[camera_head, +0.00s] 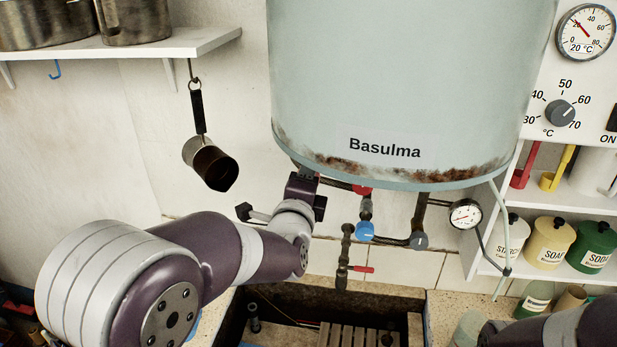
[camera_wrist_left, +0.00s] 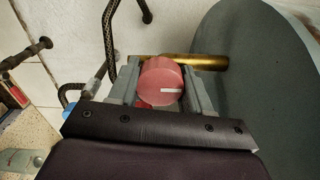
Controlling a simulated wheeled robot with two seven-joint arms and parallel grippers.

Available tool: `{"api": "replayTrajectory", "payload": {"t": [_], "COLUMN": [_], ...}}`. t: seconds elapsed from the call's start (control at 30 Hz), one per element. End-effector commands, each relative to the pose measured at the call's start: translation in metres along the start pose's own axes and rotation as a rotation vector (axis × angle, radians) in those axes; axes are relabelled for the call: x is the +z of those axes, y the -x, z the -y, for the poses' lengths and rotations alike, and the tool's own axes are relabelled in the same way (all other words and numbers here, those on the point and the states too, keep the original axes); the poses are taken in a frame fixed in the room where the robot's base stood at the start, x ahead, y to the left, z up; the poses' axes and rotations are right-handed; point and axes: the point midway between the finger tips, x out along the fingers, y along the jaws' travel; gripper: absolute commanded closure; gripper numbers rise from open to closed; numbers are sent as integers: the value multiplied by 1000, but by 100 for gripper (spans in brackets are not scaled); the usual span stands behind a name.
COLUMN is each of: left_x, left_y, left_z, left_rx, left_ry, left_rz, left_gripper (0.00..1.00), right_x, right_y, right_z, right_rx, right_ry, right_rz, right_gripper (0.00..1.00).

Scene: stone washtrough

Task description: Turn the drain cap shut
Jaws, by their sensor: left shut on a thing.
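The drain cap (camera_wrist_left: 158,84) is a round red knob with a white line on its face. It sits between the two grey fingers of my left gripper (camera_wrist_left: 160,88) in the left wrist view, which is shut on it. The white line lies roughly level in that view. A brass pipe (camera_wrist_left: 205,62) runs just behind the cap. In the head view my left gripper (camera_head: 340,184) is under the rusty lower edge of the tank (camera_head: 400,80); a bit of red shows at its fingertips. My right gripper is out of view.
Below the tank are a blue knob (camera_head: 365,231), a grey knob (camera_head: 419,241), a red lever (camera_head: 362,269) and a small gauge (camera_head: 466,214). The stone trough (camera_head: 290,293) is beneath. Jars (camera_head: 548,244) stand on the right shelf; a dipper (camera_head: 210,165) hangs at left.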

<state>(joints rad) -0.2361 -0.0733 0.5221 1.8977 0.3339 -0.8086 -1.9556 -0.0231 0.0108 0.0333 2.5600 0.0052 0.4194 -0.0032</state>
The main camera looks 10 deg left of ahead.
Motion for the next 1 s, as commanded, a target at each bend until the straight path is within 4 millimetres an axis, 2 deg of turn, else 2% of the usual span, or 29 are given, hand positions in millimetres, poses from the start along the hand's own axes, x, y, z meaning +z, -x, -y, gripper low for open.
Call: {"api": "replayTrajectory", "payload": {"t": [0.03,0.07,0.1,0.13,0.4,0.53,0.67,0.8,1.0], "left_x": [1,1,1,1,0,0,-1,0,0], "left_y": [0,0,0,0,0,11,39,78,112], "left_z": [4,4,4,4,2,-1,-3,-3,2], "left_rx": [-9,-10,-9,-9,-4,-5,-7,-8,-4], "left_ry": [0,1,1,1,1,2,2,3,2], "left_rz": [2,3,3,2,1,0,-1,-1,-1], "left_gripper": [82,42,29,26,26,26,26,26,26], "right_x": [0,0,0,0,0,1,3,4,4], "right_y": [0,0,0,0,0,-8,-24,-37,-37], "right_z": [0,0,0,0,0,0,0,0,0], "right_rx": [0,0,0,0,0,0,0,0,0], "right_ry": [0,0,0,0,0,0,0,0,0], "right_rz": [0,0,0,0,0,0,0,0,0], "right_gripper": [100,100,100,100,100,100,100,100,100]}}
